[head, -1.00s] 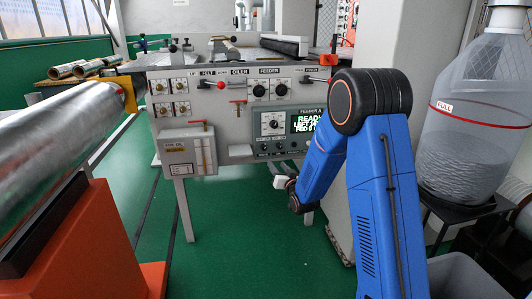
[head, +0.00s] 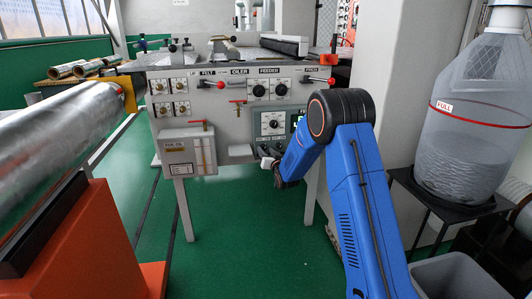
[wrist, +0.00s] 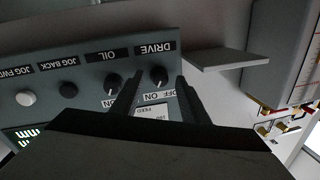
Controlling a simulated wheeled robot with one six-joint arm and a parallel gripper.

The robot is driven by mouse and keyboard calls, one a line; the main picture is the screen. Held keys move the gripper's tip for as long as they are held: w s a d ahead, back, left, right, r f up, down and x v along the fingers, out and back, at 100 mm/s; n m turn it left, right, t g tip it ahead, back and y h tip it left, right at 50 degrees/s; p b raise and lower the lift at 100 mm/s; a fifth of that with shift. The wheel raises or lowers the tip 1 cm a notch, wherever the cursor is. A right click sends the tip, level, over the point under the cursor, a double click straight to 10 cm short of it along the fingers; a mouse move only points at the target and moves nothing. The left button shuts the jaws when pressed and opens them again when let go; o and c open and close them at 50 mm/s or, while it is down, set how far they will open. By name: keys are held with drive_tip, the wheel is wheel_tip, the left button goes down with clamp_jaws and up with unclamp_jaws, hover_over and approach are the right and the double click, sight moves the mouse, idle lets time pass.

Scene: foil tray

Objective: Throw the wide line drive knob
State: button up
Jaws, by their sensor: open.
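The black drive knob (wrist: 158,75) sits below the DRIVE label on the grey control strip, which appears upside down in the wrist view. Its OFF and ON marks are partly covered by my gripper, and its pointer direction is hard to tell. My gripper (wrist: 158,82) is open and empty, with one dark finger on each side of the drive knob in the picture. I cannot tell whether the fingers touch it. In the head view my gripper (head: 267,163) is in front of the lower control strip (head: 265,149), where the drive knob is not clear.
The OIL knob (wrist: 113,82) is close beside the left finger, with the JOG BACK button (wrist: 68,90) beyond it. A grey ledge (wrist: 228,59) juts out to the right. In the head view the pan box (head: 188,152) stands left of my gripper.

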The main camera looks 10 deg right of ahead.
drive_tip(key=shift+w, duration=0.25)
clamp_jaws()
drive_tip(key=shift+n, duration=0.3)
drive_tip(key=n, duration=0.5)
drive_tip(key=shift+r+g+h, duration=0.1)
drive_tip(key=shift+g+h, duration=0.2)
drive_tip(key=shift+g, duration=0.1)
drive_tip(key=n, duration=0.5)
drive_tip(key=shift+a+r+h, duration=0.1)
drive_tip(key=shift+h, duration=0.3)
drive_tip(key=shift+n, duration=0.4)
